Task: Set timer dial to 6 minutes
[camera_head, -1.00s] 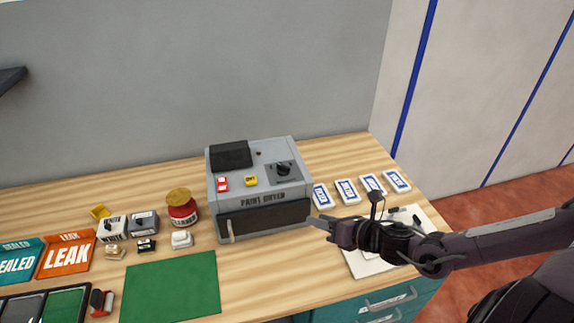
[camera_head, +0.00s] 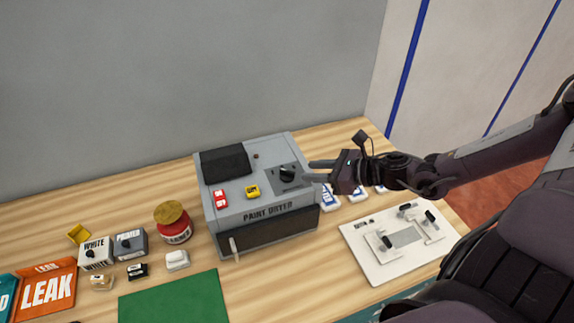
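The grey paint dryer (camera_head: 226,217) stands on the wooden workbench. Its black timer dial (camera_head: 287,173) sits on a dark plate at the right of its top face. A red button block (camera_head: 220,198) and a yellow one (camera_head: 252,191) are on the same top. My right gripper (camera_head: 312,171) is at the right edge of the dryer top, its two fingers spread apart and pointing left at the dial. The fingertips look just short of the dial; I cannot tell whether they touch it. The dial's markings are too small to read. My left gripper is not in view.
White-and-blue cards (camera_head: 329,198) lie right of the dryer, partly behind my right arm. A white board with black clamps (camera_head: 381,262) lies at the front right. A red jar (camera_head: 173,224), small blocks (camera_head: 97,254) and a green mat (camera_head: 175,300) are at the left.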

